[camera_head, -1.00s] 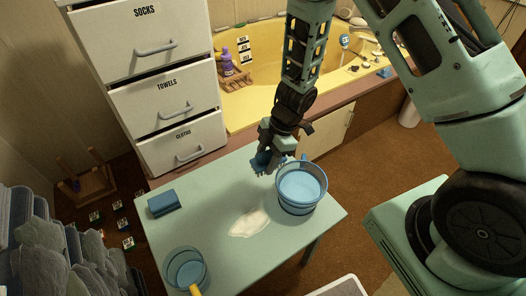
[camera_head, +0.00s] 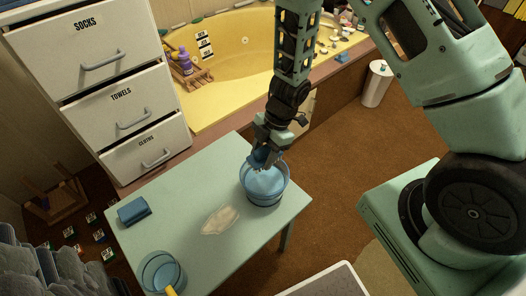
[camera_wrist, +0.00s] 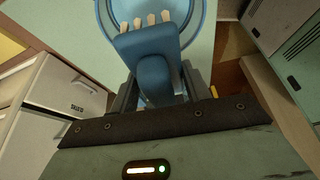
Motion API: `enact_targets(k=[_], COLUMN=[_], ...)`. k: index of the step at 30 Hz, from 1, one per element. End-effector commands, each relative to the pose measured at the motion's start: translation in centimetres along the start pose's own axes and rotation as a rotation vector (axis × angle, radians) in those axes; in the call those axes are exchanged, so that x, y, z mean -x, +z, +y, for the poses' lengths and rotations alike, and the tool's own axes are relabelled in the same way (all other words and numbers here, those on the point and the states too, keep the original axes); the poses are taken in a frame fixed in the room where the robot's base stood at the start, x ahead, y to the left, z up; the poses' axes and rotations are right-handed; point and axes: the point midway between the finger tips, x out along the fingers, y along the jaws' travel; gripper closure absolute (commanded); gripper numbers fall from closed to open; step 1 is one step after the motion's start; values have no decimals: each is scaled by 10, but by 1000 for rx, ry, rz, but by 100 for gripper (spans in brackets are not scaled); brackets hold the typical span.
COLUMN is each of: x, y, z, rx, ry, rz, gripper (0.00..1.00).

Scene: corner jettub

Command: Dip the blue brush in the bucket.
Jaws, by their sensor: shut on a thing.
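The clear blue bucket (camera_head: 264,199) stands upright on the pale green table (camera_head: 185,200), with light blue liquid inside. My gripper (camera_head: 262,160) is at the bucket's far rim, shut on the blue brush (camera_head: 257,157). In the wrist view the blue brush (camera_wrist: 155,60) lies between the fingers, its pale bristles pointing away from my gripper. The bristles overlap the inside of the bucket (camera_wrist: 207,15) there. I cannot tell whether they touch the liquid.
A pale spill (camera_head: 219,221) lies on the table left of the bucket. A blue sponge-like block (camera_head: 134,211) and a second clear blue container (camera_head: 160,270) with a yellow handle are further left. Drawers (camera_head: 120,105) and a yellow tub (camera_head: 235,70) stand behind.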

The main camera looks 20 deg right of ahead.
Motion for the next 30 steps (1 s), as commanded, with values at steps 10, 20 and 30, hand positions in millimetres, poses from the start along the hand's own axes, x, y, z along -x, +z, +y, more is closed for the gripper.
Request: enact_targets(k=[10,20,30], x=[-26,-49,-73], y=[11,20,30], z=[0,0,0], rx=[-1,-1,-1], ry=[0,1,0], rz=[0,0,0], gripper=[71,71,71])
